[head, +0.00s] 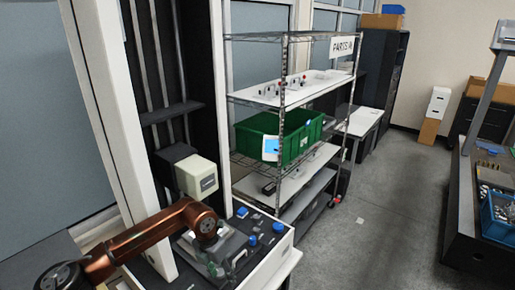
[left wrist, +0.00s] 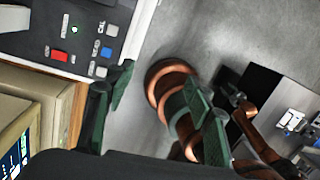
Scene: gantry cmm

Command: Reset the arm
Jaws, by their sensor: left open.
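My left arm (head: 150,235) is copper-coloured and reaches in from the lower left of the head view. My left gripper (head: 212,264) is over the near part of a machine's control console (head: 262,240). In the left wrist view the two green fingers of my left gripper (left wrist: 162,95) stand wide apart with nothing held between them. The console (left wrist: 50,45) shows there at the upper left, with red and blue buttons. Copper links of my own body show beyond and beside the right finger. My right gripper cannot be made out.
A wire shelf (head: 285,80) with a green crate (head: 262,137) stands behind the console. A white machine column (head: 105,100) rises close to the left arm. A dark bench (head: 460,215) with a blue bin (head: 497,215) is at the right. The grey floor (head: 385,215) between is mostly clear.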

